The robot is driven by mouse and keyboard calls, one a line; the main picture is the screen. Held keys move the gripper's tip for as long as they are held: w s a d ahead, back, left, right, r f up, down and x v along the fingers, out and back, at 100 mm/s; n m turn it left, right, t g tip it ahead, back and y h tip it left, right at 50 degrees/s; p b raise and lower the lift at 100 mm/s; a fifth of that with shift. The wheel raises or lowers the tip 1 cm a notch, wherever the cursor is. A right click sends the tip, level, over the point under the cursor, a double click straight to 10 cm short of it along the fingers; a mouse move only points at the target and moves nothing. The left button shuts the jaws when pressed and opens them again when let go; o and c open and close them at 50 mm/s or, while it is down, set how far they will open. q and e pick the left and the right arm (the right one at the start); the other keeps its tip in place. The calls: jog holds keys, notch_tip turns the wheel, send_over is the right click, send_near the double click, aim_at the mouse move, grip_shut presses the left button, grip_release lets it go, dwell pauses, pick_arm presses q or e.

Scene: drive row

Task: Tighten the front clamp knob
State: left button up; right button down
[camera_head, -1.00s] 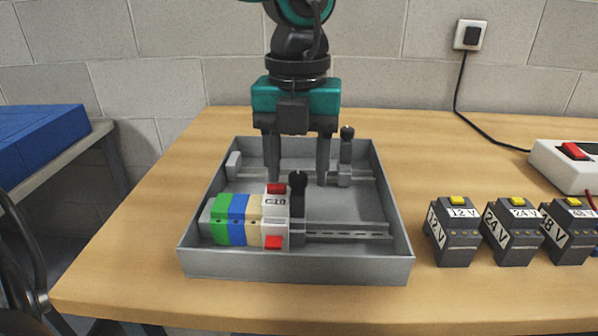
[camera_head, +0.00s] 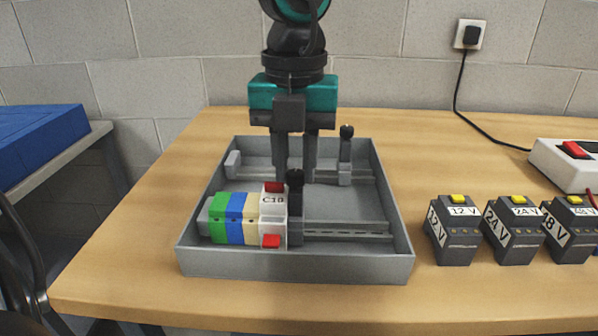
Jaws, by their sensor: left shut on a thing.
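The grey tray (camera_head: 300,266) holds two rails. On the front rail (camera_head: 345,228) stands a row of modules: green, blue, cream and a white one marked C10 (camera_head: 272,220) with red parts. The dark front clamp (camera_head: 296,225) stands against the white module's right side, with its black knob (camera_head: 295,178) on top. My left gripper (camera_head: 295,176) points down over the tray and is shut on this knob, one finger on each side. Whether the clamp presses on the modules cannot be told. My right gripper is not in view.
The rear rail carries another clamp with a black knob (camera_head: 346,131) and a grey end block (camera_head: 233,163). Right of the tray stand 12 V (camera_head: 455,240), 24 V (camera_head: 513,238) and 48 V boxes, and a white box with a red switch (camera_head: 570,165).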

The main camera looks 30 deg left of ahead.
pick_arm(q)
jog(key=shift+a, duration=0.1)
jog(key=m, duration=1)
jog(key=m+p, duration=0.1)
jog(key=m, duration=0.8)
jog(key=shift+m+p, duration=0.3)
jog(key=shift+p, duration=0.05)
jog(key=o, duration=0.4)
jog(key=shift+m, duration=0.3)
jog(key=o, duration=1.1)
jog(key=shift+r, duration=0.1)
